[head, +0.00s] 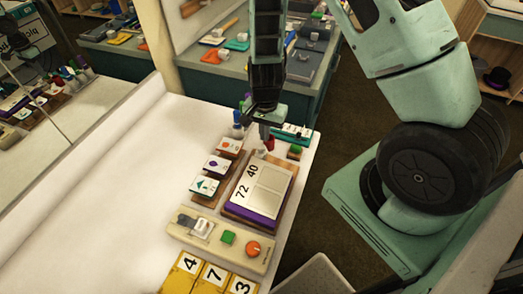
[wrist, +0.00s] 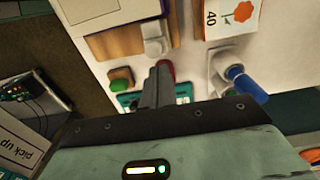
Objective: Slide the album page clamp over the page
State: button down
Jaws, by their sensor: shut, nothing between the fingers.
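The album (head: 262,192) lies on the white table, a wooden board with a pale page marked 72 and 40 and a purple edge. Its wooden edge and page show at the top of the wrist view (wrist: 125,42). A small white block (wrist: 155,42), which may be the page clamp, sits at the album's end. My gripper (head: 268,134) points down beyond the album's far end. In the wrist view my gripper (wrist: 158,88) has its fingers together with nothing held. A small red part (wrist: 166,70) is at the fingertips, between them and the white block; I cannot tell whether they touch.
A green button block (head: 295,151) and a teal piece (head: 292,131) are near the table's far right edge. A control panel (head: 222,245) and yellow number cards (head: 212,277) are nearer. The table's left part is clear.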

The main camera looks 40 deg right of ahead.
jog(key=shift+f+b, duration=1.3)
jog(key=shift+f, duration=0.4)
jog(key=shift+s+a, duration=0.45)
jog(key=shift+a, duration=0.2)
jog(key=shift+r, duration=0.15)
jog(key=shift+w+d+r+p, duration=0.1)
jog(key=shift+r+p, duration=1.35)
jog(key=shift+w+d+r+p, duration=0.1)
jog(key=shift+r+p, duration=1.3)
jog(key=shift+r, duration=0.05)
